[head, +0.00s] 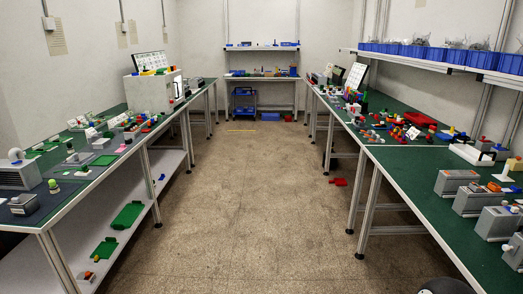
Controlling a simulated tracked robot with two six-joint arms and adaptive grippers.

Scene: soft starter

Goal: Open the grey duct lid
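I cannot single out the grey duct lid with certainty. Several grey boxes stand on the right bench's near end, among them a grey box (457,183) with a flat top and another grey box (497,222) nearer to me. On the left bench, a larger grey ribbed box (18,175) with a round knob on top stands near the wall. A small grey block (24,204) sits in front of it. All are small in view, and no opened lid can be made out. Neither of my grippers is in view.
A left bench (97,177) and a right bench (405,190) with green tops run along the walls, crowded with small parts. The aisle floor (245,200) between them is mostly clear. A red piece (338,181) lies by the right bench. A blue cart (244,103) stands at the back.

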